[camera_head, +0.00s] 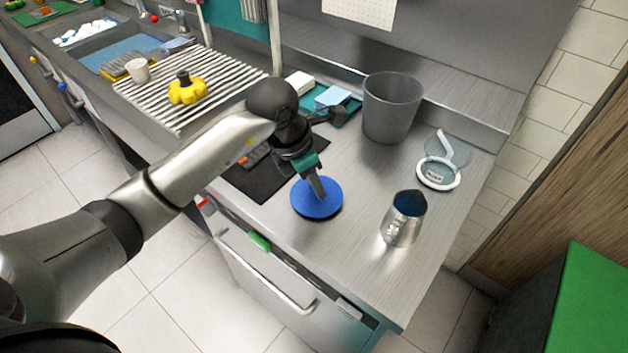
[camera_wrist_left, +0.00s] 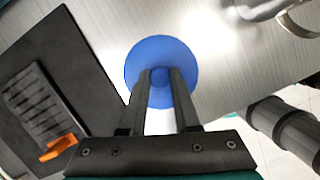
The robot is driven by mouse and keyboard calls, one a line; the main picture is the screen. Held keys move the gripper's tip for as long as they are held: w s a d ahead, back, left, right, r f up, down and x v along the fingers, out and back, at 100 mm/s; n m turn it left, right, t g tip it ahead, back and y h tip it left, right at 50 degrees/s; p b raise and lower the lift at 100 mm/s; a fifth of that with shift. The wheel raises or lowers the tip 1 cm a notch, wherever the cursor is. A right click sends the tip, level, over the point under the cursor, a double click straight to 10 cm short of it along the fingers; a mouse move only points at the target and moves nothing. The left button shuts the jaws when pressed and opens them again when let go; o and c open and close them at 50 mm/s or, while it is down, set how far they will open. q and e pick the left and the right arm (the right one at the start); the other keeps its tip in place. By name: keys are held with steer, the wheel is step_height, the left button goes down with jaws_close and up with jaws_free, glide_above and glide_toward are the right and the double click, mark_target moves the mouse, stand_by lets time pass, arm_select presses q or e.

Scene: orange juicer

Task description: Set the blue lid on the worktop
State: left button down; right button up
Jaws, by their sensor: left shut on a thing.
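The blue lid (camera_head: 316,203) is a round disc at the front of the steel worktop (camera_head: 375,270) in the head view. It also shows in the left wrist view (camera_wrist_left: 160,50), with a small round knob at its middle. My left gripper (camera_head: 322,192) comes down on it from above. In the left wrist view its two fingers (camera_wrist_left: 160,76) are shut on the lid's knob. I cannot tell whether the lid touches the worktop or is held just above it. My right gripper is not in view.
A metal jug (camera_head: 404,220) stands right of the lid, with a grey bin (camera_head: 390,106) behind. A white ring-shaped item (camera_head: 438,174) lies at the right. A black mat (camera_head: 262,178) lies left of the lid. The worktop between lid and jug is clear.

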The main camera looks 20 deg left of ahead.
arm_select(q)
steer(key=c, duration=0.6)
jaws_free()
steer(key=shift+f, duration=0.1)
steer(key=shift+c, duration=0.2)
steer(key=shift+r, duration=0.3)
steer(key=p+v, duration=0.1)
steer(key=v, duration=1)
steer(key=shift+a+r+p, duration=0.15)
steer(key=shift+r+p, duration=0.2)
steer(key=shift+p, duration=0.05)
